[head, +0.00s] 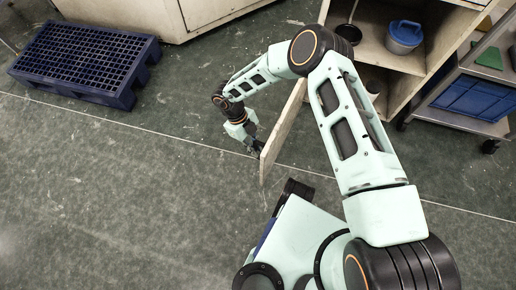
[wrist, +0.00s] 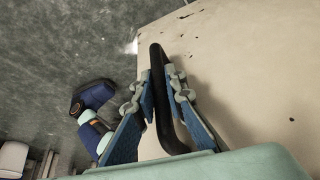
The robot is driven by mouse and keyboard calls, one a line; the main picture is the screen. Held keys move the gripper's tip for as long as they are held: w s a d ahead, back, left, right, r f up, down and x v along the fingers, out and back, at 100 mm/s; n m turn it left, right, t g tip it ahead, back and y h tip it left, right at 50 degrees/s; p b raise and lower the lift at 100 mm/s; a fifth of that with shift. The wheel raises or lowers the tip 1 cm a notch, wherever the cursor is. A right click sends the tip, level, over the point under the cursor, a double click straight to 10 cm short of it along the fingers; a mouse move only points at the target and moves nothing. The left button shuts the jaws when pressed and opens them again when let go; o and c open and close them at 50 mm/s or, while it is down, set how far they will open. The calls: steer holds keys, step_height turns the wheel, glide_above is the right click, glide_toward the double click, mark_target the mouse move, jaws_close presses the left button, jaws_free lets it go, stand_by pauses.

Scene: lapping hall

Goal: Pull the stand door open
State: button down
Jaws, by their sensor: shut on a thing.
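The stand door (head: 283,132) is a pale, worn panel. It stands swung out from the stand (head: 424,57) and is seen nearly edge-on in the head view. In the wrist view the door's face (wrist: 245,75) fills the right side, with chips and dark specks. A black bar handle (wrist: 157,60) is fixed to it. My gripper (wrist: 156,88) is shut on the handle, with one blue-padded finger on each side. In the head view my gripper (head: 254,146) is at the door's outer edge, and the handle is hard to make out. My arm hides part of the stand.
The open stand holds a grey tub with a blue lid (head: 404,37). A metal cart with a blue crate (head: 477,98) stands at right. A blue pallet (head: 84,60) lies at upper left, near a pale cabinet (head: 190,14). The floor left of the door is clear.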

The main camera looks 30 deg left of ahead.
steer(key=shift+a, duration=0.35)
stand_by(0.3)
steer(key=c, duration=2)
jaws_free()
steer(key=shift+o, duration=0.2)
steer(key=v, duration=1.2)
